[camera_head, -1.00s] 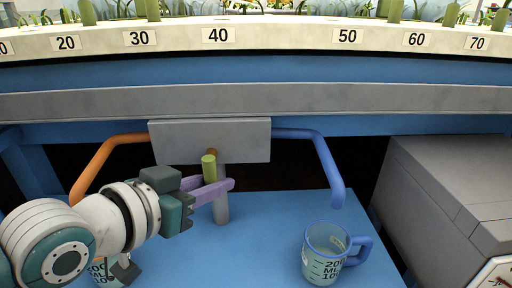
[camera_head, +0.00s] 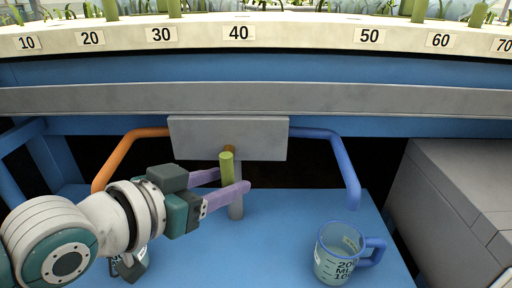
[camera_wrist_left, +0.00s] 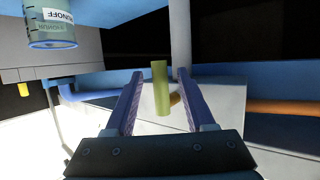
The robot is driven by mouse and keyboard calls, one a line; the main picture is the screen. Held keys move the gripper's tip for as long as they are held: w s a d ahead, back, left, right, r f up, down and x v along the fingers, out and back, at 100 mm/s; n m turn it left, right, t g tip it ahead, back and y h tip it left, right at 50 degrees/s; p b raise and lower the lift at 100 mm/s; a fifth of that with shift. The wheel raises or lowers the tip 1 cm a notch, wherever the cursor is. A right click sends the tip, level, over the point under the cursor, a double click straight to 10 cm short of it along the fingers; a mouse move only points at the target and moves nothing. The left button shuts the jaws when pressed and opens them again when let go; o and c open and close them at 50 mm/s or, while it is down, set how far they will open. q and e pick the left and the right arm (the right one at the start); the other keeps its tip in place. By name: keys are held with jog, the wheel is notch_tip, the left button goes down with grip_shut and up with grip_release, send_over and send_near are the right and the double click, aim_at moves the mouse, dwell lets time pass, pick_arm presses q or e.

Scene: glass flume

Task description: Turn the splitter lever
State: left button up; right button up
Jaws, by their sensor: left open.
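The splitter lever is a short yellow-green handle (camera_head: 227,168) on a brown pivot below the grey splitter box (camera_head: 228,138). It stands about upright in the head view. My left gripper (camera_head: 234,182) is open, with its purple fingers on either side of the lever. In the left wrist view the lever (camera_wrist_left: 161,88) stands between the two spread fingers (camera_wrist_left: 160,78), with a visible gap to each. My right gripper is not in view.
A blue-handled measuring jug (camera_head: 331,268) stands under the blue pipe (camera_head: 345,170). An orange pipe (camera_head: 118,158) leaves the box to the left. Another jug (camera_head: 116,266) is partly hidden by my left arm. A grey block (camera_head: 455,190) stands at right.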

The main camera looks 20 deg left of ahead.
pick_arm(q)
jog(key=p+v, duration=0.2)
jog(key=v, duration=0.6)
jog(key=shift+s, duration=0.1)
jog(key=s+r+n+g+y+p, duration=0.1)
jog(key=s+r+g+p, duration=0.2)
jog(key=s+r+p, duration=0.5)
jog(key=s+r+g+y+p, duration=0.2)
jog(key=s+r+g+p, duration=0.1)
jog(key=r+p, duration=0.7)
jog(key=s+r+n+g+y+p, duration=0.1)
jog(key=s+r+g+p, duration=0.3)
jog(key=s+r+p, duration=0.5)
jog(key=w+r+p, duration=0.3)
jog(key=r+p, duration=3)
jog(key=p, duration=0.2)
jog(key=shift+a+p, duration=0.35)
jog(key=shift+w, duration=0.1)
